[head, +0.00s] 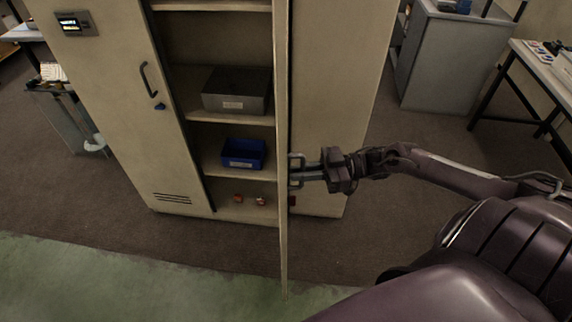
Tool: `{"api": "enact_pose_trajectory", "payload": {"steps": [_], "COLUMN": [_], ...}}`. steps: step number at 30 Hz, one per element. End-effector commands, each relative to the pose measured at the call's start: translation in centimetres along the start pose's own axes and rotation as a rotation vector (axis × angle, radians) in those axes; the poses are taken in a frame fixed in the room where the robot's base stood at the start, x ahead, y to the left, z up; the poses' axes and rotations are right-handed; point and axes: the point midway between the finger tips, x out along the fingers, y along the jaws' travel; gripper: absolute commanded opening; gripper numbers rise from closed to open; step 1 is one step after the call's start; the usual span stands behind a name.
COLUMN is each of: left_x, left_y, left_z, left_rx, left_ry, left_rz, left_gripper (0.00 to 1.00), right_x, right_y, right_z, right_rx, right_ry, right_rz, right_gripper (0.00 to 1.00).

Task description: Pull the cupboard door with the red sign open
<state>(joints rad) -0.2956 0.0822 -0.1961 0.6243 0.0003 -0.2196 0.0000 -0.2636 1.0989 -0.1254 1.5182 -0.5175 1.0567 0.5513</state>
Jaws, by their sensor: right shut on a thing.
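The cupboard (130,120) is a tall beige cabinet. Its right door (283,240) stands swung out toward me and shows almost edge-on, with the shelves visible to its left. My right gripper (302,174) is at the outer face of this door, shut on the door handle (295,160). Only a small dark red patch (292,201) shows at the door below the gripper; I cannot tell whether it is the red sign. The left door has a dark handle (148,80) and is shut. My left gripper is not in view.
Inside are a grey box (237,90), a blue bin (243,153) and small red items (238,198) on the shelves. A grey cabinet (440,60) and a table (545,75) stand at the back right. Green floor (120,285) lies clear in front.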

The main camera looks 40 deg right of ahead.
Motion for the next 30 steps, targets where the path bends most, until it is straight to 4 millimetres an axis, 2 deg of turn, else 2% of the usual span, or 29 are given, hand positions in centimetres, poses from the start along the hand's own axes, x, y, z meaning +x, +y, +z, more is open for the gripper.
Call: {"api": "enact_pose_trajectory", "payload": {"steps": [5,15,16,19,27,30], "left_x": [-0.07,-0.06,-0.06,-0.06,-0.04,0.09], "left_y": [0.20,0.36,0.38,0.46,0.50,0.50], "left_z": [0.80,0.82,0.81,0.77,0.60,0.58], "left_rx": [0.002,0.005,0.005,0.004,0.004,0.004], "left_ry": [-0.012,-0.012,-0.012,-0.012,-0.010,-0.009], "left_rz": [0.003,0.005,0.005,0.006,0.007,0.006], "left_gripper": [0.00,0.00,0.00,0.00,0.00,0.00], "right_x": [-0.67,-0.70,-0.70,-0.70,-0.73,-1.31], "right_y": [0.04,0.07,0.07,0.07,0.06,0.05], "right_z": [-0.01,-0.02,-0.02,-0.02,0.01,0.13], "right_rx": [0.000,-0.001,-0.001,-0.001,-0.001,0.000], "right_ry": [0.001,0.001,0.001,0.001,0.001,-0.001], "right_rz": [0.001,0.002,0.002,0.002,0.002,0.003], "right_gripper": [0.00,0.00,0.13,0.26,0.27,0.27]}}
